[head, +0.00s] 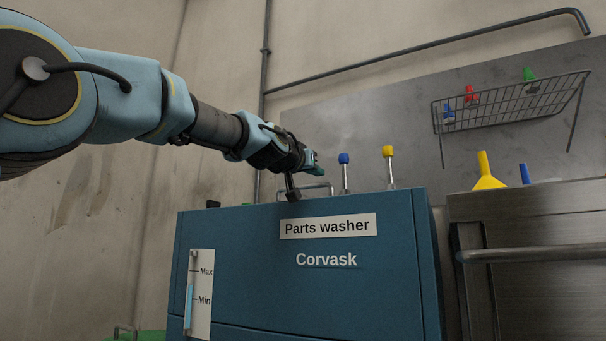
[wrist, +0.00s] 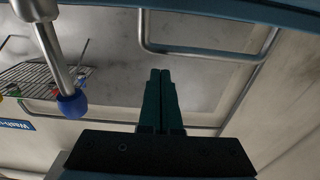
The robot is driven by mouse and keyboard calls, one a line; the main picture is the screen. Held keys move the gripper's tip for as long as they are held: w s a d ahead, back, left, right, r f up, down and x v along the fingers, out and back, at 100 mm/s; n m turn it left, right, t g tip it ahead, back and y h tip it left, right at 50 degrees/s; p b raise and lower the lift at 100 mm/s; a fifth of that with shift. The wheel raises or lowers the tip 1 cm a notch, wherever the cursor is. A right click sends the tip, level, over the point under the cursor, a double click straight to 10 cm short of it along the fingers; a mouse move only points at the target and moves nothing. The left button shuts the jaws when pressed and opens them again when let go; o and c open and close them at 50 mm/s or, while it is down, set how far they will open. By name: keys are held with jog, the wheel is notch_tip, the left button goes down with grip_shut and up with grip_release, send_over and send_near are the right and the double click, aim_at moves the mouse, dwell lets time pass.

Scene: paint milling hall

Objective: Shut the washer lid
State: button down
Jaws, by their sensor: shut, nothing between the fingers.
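The parts washer (head: 310,280) is a large blue cabinet in the middle of the head view. A thin metal bar handle (head: 320,186) shows at its top edge. The wrist view shows a similar bent metal handle (wrist: 205,53) hanging from a blue edge (wrist: 220,12). The lid's own surface and angle cannot be made out in the head view. My gripper (head: 317,171) is above the washer's top edge, close to the handle. In the wrist view its dark fingers (wrist: 160,72) are together and empty, beside the handle bar, with no clear contact.
A blue-knobbed lever (head: 344,160) and a yellow-knobbed lever (head: 388,153) stand on the washer's top. A blue knob (wrist: 72,104) shows close by in the wrist view. A wire shelf (head: 510,102) is on the wall. A steel cabinet (head: 530,250) with a yellow funnel (head: 487,176) stands right.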

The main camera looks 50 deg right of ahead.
jog(key=a+f+b, duration=0.1)
jog(key=a+b, duration=0.1)
jog(key=s+a+f+b, duration=0.1)
jog(key=a+f+b, duration=0.1)
jog(key=b, duration=0.1)
jog(key=a+f+b, duration=0.1)
jog(key=a+b, duration=0.1)
jog(key=shift+s+a+f, duration=0.25)
jog(key=shift+f, duration=0.15)
jog(key=shift+s+a+f+b, duration=0.25)
jog(key=shift+a+b, duration=0.35)
jog(key=shift+b, duration=0.35)
jog(key=shift+a, duration=0.1)
